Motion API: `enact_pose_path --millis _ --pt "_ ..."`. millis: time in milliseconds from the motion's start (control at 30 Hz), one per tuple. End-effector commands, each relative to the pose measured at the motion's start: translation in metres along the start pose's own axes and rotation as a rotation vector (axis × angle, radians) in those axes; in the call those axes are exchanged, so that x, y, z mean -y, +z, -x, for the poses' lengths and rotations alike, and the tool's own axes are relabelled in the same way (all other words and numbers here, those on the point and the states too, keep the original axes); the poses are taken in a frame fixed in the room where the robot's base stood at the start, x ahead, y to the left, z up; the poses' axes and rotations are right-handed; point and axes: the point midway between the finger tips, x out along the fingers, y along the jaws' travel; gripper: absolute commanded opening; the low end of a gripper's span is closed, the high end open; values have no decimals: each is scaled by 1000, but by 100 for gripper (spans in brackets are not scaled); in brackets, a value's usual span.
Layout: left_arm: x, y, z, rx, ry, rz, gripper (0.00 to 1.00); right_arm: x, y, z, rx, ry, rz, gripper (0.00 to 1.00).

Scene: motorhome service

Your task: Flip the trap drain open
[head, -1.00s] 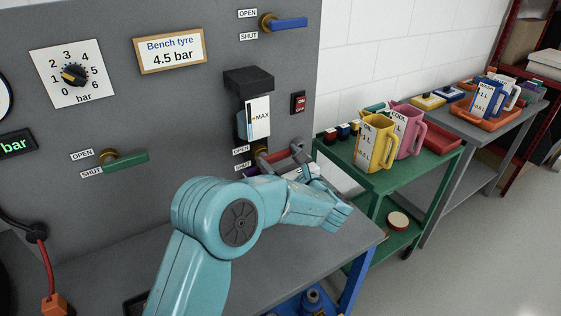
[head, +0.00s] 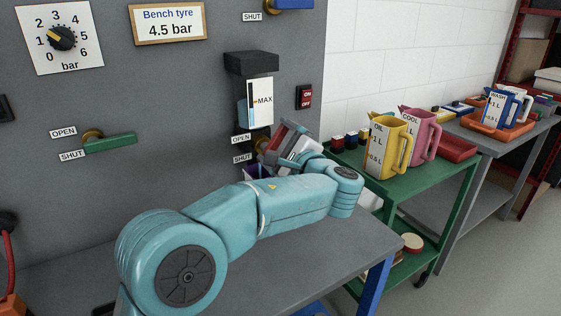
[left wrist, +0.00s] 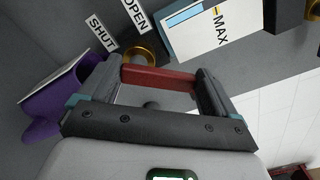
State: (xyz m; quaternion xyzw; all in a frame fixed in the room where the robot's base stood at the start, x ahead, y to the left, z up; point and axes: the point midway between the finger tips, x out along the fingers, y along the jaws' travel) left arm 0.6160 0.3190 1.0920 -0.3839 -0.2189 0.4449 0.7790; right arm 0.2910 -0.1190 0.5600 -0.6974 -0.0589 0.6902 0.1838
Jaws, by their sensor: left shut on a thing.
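The trap drain is a valve on the grey panel under the MAX-marked reservoir, with a brass fitting (left wrist: 142,55) and a red handle (left wrist: 155,78). OPEN and SHUT labels (head: 242,148) sit beside it, OPEN above SHUT. My left gripper (left wrist: 157,80) is shut on the red handle, which spans between its two fingers. In the head view the gripper (head: 287,140) is at the valve and hides most of the handle, so its exact angle is hard to tell there. My right gripper is not in view.
The reservoir (head: 259,103) hangs just above the gripper. A purple container (left wrist: 52,103) is close beside it, below the valve. A green-handled valve (head: 110,143) is to the left. A green cart (head: 440,172) with jugs stands right. The grey bench is below my arm.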

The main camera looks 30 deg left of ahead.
Motion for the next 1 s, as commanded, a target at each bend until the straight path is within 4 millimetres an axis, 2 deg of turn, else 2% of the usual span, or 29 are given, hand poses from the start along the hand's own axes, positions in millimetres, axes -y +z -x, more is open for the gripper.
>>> enact_pose_path --millis 33,400,700,1000 --pt "-8 -4 1 0 3 45 36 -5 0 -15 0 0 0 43" --pt "-12 5 1 0 6 378 36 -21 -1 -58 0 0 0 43" --pt "-15 9 1 0 7 565 37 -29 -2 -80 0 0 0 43" --pt "-16 11 1 1 9 651 36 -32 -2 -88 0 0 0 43"
